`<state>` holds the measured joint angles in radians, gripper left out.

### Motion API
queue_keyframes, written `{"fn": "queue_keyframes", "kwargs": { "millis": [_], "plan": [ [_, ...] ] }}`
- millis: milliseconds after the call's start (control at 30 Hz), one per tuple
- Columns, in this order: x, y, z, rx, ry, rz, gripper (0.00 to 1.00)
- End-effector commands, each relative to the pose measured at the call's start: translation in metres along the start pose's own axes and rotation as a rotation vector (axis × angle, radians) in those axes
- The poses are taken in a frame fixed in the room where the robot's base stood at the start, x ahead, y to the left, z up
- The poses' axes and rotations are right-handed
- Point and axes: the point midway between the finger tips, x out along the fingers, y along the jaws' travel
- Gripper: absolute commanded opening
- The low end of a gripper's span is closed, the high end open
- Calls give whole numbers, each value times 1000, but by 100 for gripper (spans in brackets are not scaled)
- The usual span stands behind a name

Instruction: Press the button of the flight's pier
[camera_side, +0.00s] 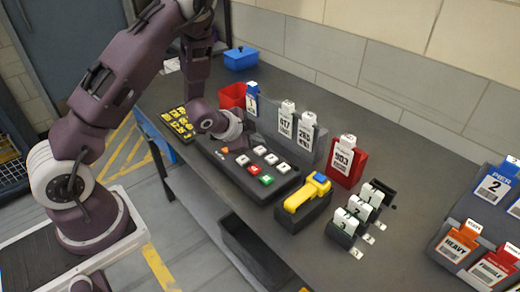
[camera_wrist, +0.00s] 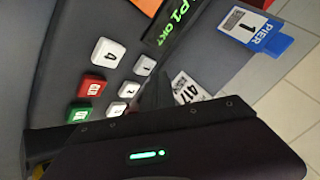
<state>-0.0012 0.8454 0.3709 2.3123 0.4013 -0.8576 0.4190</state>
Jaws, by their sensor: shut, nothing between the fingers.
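A dark button panel (camera_side: 258,184) lies on the bench in the side view, with several white buttons, a red button (camera_side: 254,169) and a green button (camera_side: 266,180). In the wrist view the red button (camera_wrist: 92,87), the green button (camera_wrist: 80,113) and white buttons, one marked 4 (camera_wrist: 108,53), show beside a display reading P1 in green (camera_wrist: 170,22). My gripper (camera_side: 236,138) is shut and empty, low at the panel's far left end; its fingertips are hard to see. A blue PIER 1 card (camera_wrist: 262,30) stands beyond the display. Whether anything is pressed cannot be told.
White tags, one reading 417 (camera_side: 286,118), stand in a grey rack behind the panel. A red holder with tag 903 (camera_side: 345,160), a yellow handheld device (camera_side: 306,194) and numbered tags (camera_side: 358,210) stand to the right. A blue PIER 2 card (camera_side: 493,186) is far right.

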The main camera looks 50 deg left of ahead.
Motion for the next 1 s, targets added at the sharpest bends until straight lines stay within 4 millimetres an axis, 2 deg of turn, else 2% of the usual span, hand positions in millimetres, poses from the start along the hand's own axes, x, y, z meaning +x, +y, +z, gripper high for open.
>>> {"fn": "queue_keyframes", "kwargs": {
  "millis": [133, 600, 1000],
  "plan": [
    [-2, -2, -2, 0, 2, -1, 0],
    [-33, -25, -25, -1, 3, -2, 0],
    [-35, -25, -25, 0, 0, 0, 0]
  ]
}}
